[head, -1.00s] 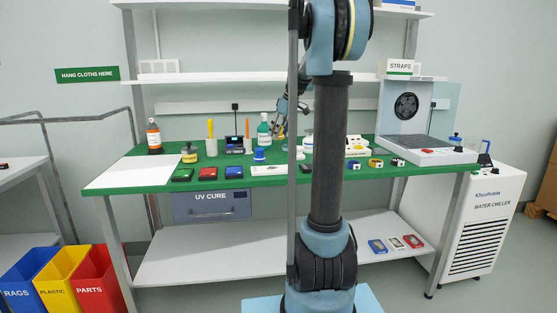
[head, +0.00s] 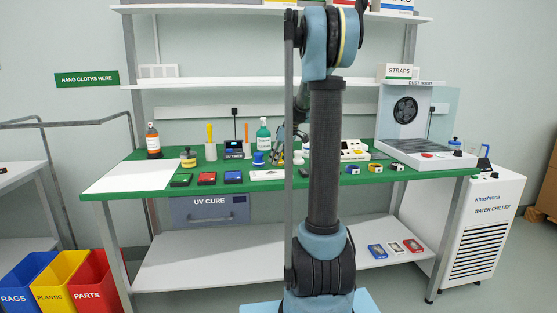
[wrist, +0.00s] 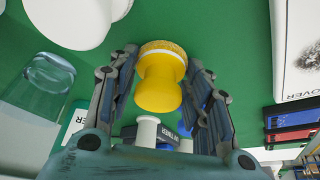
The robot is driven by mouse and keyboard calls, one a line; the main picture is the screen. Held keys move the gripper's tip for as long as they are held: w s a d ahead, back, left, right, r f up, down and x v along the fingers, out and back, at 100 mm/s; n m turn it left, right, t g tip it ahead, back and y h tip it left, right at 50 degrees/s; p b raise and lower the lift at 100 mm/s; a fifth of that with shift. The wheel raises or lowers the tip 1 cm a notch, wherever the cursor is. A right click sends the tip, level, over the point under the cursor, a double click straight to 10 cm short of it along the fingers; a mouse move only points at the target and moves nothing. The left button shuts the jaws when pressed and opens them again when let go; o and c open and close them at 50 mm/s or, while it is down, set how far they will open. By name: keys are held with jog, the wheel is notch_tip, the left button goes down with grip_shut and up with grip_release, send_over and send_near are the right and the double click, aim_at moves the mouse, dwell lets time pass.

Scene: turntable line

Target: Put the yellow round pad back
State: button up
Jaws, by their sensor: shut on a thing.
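The yellow round pad (wrist: 160,78) has a yellow knob and a pale disc with a fuzzy yellow rim. In the wrist view my gripper (wrist: 164,66) is shut on its knob, one finger on each side. The disc end points away from the wrist, towards the green table top. In the head view my gripper (head: 278,157) is low over the table's middle, just left of my arm column. The pad is too small to make out there. I cannot tell whether it touches the table.
A clear vessel (wrist: 45,82) and white round things crowd the wrist view's left. A white mat (head: 130,176) lies left.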

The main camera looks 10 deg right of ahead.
jog(key=o, duration=1.2)
jog(key=shift+r, duration=0.1)
jog(key=v, duration=1.2)
jog(key=s+a+f+m+h, duration=0.15)
jog(key=s+f, duration=0.25)
jog(key=s, duration=0.7)
jog(key=s+a+f+m, duration=0.3)
jog(key=s+f, duration=0.1)
jog(key=s, duration=0.8)
jog(key=s+f+m, duration=0.1)
jog(key=s+f, duration=0.4)
jog(key=s, duration=0.1)
jog(key=s+f+m+h, duration=0.1)
jog(key=s+f+m, duration=0.1)
jog(key=s+f, duration=0.3)
jog(key=s+d+f+m+g, duration=0.1)
jog(key=s+f, duration=0.4)
jog(key=s, duration=0.1)
jog(key=shift+s+d+f+h, duration=0.1)
jog(key=shift+s+f+h, duration=0.25)
jog(key=shift+s, duration=0.05)
